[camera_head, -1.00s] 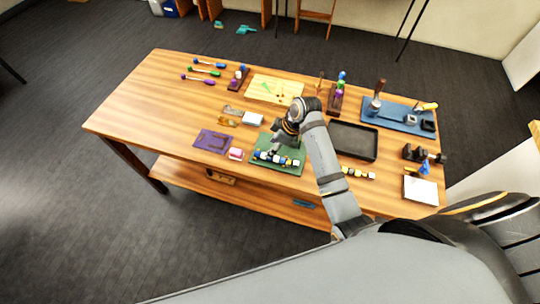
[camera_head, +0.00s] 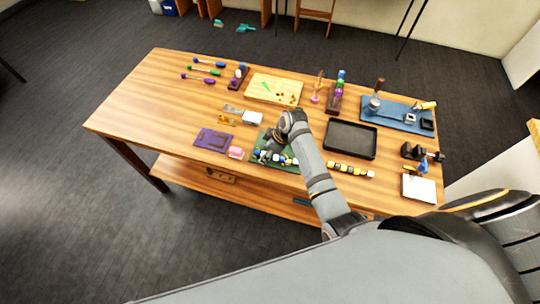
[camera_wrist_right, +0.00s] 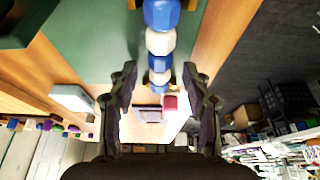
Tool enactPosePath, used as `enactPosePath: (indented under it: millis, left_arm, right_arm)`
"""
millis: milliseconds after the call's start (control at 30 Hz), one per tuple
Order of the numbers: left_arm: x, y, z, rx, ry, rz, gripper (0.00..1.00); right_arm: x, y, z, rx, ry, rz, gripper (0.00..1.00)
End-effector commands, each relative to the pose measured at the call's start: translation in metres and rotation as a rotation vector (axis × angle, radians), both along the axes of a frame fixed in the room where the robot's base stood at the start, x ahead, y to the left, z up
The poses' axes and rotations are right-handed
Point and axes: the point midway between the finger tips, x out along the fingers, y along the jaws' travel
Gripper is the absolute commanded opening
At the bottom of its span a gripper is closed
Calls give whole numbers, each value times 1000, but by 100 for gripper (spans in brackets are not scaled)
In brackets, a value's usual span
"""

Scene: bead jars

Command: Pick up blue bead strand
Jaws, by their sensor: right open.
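The blue bead strand (camera_head: 287,161), blue and white beads in a row, lies on the green mat (camera_head: 262,163) near the table's front edge. My right gripper (camera_head: 268,151) is over the left part of the strand and hides some of it. In the right wrist view the strand (camera_wrist_right: 160,43) runs from the top edge down between the two fingertips of my right gripper (camera_wrist_right: 159,72). The fingers are apart, one on each side of the beads, and not closed on them. My left gripper is not in view.
A yellow, black and white bead strand (camera_head: 350,170) lies to the right, below a black tray (camera_head: 374,141). The table's left end is clear.

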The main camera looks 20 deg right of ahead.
Motion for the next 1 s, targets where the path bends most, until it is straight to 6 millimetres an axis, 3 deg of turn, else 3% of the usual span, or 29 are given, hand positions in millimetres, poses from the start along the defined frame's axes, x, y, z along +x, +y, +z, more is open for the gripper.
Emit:
enactPosePath:
  millis: [267, 600, 1000]
  left_arm:
    - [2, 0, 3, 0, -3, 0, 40]
    - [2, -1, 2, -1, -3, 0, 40]
    - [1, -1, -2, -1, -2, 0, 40]
  right_arm:
    - [0, 0, -3, 0, 0, 0, 46]
    - [0, 0, -4, -1, 1, 0, 0]
    - [0, 0, -2, -1, 0, 0, 0]
